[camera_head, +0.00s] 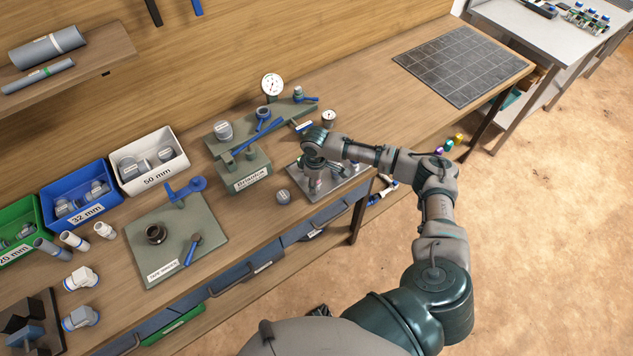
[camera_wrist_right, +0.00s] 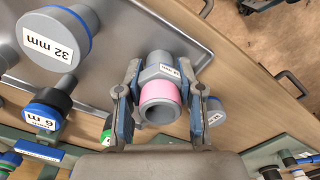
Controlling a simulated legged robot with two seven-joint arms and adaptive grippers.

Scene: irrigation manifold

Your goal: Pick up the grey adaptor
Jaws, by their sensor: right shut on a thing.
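The grey adaptor (camera_wrist_right: 160,85) has a hexagonal grey collar, a pink band and an open round end that faces the right wrist camera. My right gripper (camera_wrist_right: 158,100) is shut on it, one finger on each side. In the head view my right gripper (camera_head: 314,178) is over the left part of the metal tray (camera_head: 349,189), and the adaptor there is mostly hidden by the hand. I cannot tell whether the adaptor touches the tray. My left gripper is not in view.
A blue-rimmed grey part labelled 32 mm (camera_wrist_right: 57,38) is close by at left in the wrist view. A green block (camera_head: 246,172) and a round grey part (camera_head: 283,197) stand left of the tray. Bench space toward the dark grid mat (camera_head: 460,62) is clear.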

